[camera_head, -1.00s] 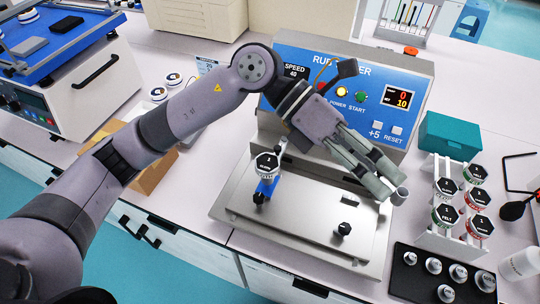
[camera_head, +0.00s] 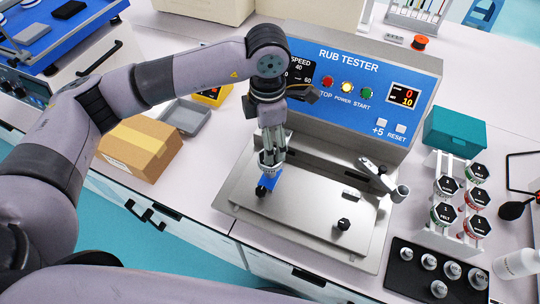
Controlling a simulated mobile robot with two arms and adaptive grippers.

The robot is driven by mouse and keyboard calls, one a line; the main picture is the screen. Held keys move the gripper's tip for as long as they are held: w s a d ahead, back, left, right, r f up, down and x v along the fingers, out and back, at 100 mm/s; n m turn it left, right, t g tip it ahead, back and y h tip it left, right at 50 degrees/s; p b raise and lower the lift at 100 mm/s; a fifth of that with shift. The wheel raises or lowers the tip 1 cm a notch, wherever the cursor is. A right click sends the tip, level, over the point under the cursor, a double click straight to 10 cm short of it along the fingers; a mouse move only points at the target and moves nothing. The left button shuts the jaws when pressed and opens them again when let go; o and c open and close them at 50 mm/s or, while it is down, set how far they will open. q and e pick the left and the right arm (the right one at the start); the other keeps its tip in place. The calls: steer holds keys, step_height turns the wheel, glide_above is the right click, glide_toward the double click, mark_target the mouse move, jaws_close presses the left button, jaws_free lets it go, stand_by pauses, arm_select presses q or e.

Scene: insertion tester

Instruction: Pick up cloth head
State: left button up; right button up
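My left gripper (camera_head: 270,163) points straight down over the left part of the rub tester's metal plate (camera_head: 315,215). Its fingers are at the blue piece (camera_head: 265,184) on the plate, where a head with a black hexagonal top stood. That head is now hidden behind or between the fingers, and I cannot tell whether they grip it. More heads with black hexagonal tops, one of them marked felt (camera_head: 444,213), stand in the white rack (camera_head: 458,238) at the right. My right gripper is not in view.
The rub tester's control panel (camera_head: 360,85) rises behind the plate. Its metal arm with a ring (camera_head: 399,193) lies at the right. A black tray (camera_head: 408,287) holds several weights. A teal box (camera_head: 456,133), cardboard box (camera_head: 140,148) and grey tray (camera_head: 185,117) stand nearby.

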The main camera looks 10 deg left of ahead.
arm_select(q)
step_height(320, 180, down, 2)
steer(key=shift+f+p, duration=0.25)
steer(key=shift+p, duration=0.05)
steer(key=shift+s+f+p, duration=0.1)
steer(key=shift+f+p, duration=0.15)
steer(key=shift+p, duration=0.05)
steer(key=f+p, duration=0.2)
steer(key=f, duration=0.1)
steer(key=shift+s+d+f, duration=0.2)
steer(key=shift+f, duration=0.7)
steer(key=shift+c, duration=0.5)
steer(key=c, duration=1.2)
step_height(320, 180, up, 20)
steer(key=p, duration=0.8)
